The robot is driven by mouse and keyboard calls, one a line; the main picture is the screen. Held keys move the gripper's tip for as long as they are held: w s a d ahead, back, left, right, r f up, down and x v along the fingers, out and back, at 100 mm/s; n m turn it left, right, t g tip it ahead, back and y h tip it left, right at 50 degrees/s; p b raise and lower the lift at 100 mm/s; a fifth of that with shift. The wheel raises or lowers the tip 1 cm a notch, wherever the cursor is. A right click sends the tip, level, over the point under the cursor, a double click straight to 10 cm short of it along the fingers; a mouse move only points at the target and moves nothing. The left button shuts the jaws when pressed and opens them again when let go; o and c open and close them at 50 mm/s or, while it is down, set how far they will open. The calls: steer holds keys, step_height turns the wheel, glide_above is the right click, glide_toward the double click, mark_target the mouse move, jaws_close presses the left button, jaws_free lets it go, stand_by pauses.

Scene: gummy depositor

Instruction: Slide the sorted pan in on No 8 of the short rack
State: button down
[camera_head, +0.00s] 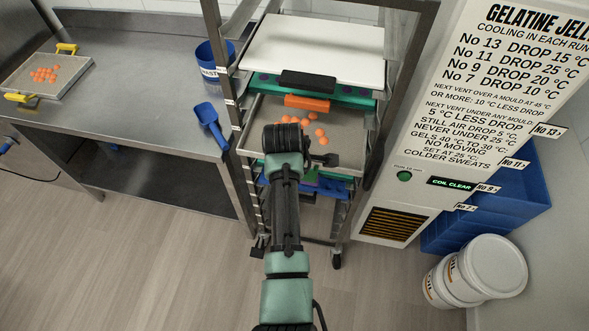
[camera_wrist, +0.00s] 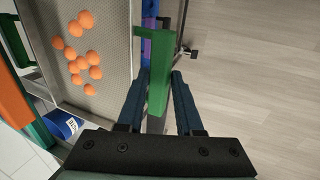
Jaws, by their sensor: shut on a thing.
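The pan (camera_head: 345,135) is a shallow grey metal tray with several orange gummies on it. It is level inside the tall metal rack (camera_head: 222,60), below a green tray. Its perforated floor also shows in the wrist view (camera_wrist: 112,65). In the wrist view, my gripper (camera_wrist: 160,82) is shut on the pan's green handle (camera_wrist: 160,70), with one finger on each side. In the head view my gripper (camera_head: 308,158) is at the pan's front edge and hides the handle. I cannot tell which rack level the pan is on.
A green tray with an orange handle (camera_head: 307,102) is just above; blue and purple trays (camera_head: 322,187) are below. A counter (camera_head: 130,95) at left holds a yellow-handled pan (camera_head: 72,82), a blue scoop (camera_head: 212,125) and a blue tub (camera_head: 208,62). A cooling cabinet (camera_head: 425,150) stands at right.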

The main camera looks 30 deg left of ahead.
steer(key=shift+w+f, duration=0.15)
steer(key=shift+f, duration=0.05)
stand_by(0.6)
steer(key=shift+c, duration=2.4)
jaws_free()
steer(key=shift+f, duration=0.1)
steer(key=b+v, duration=0.2)
steer(key=v, duration=1.1)
steer(key=shift+d, duration=0.1)
